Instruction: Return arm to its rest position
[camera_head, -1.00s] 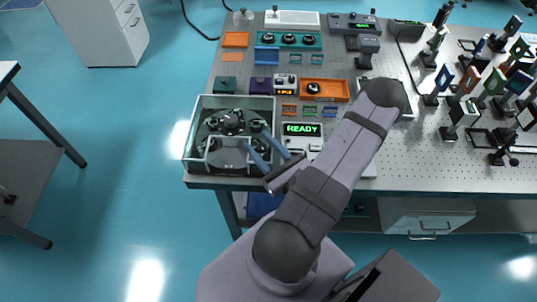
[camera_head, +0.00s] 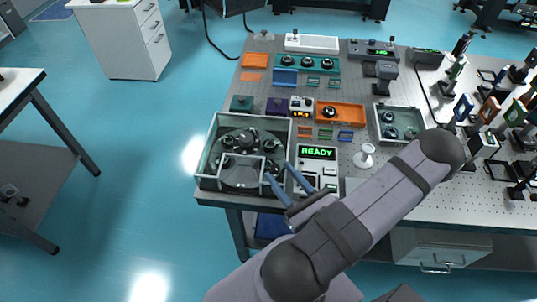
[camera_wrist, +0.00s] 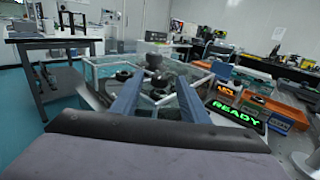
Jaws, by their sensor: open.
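My gripper (camera_head: 281,180) is in the head view at the front edge of the optical table (camera_head: 405,207), beside the right front corner of a clear-walled box (camera_head: 206,160). Its two blue fingers are apart with nothing between them. They point up and left toward the box. In the wrist view my gripper (camera_wrist: 158,92) shows both fingers spread, with the box's dark round parts (camera_wrist: 155,72) beyond them. Whether the fingertips are over the box wall or just outside it is hard to tell. My arm is folded low over the table's front right.
A device with a green READY display (camera_head: 317,153) stands right of the box. A white round-based piece (camera_head: 366,157) and a smaller clear tray (camera_head: 399,123) lie further right. Several optics on posts crowd the right side. Open floor (camera_head: 120,215) is at the left.

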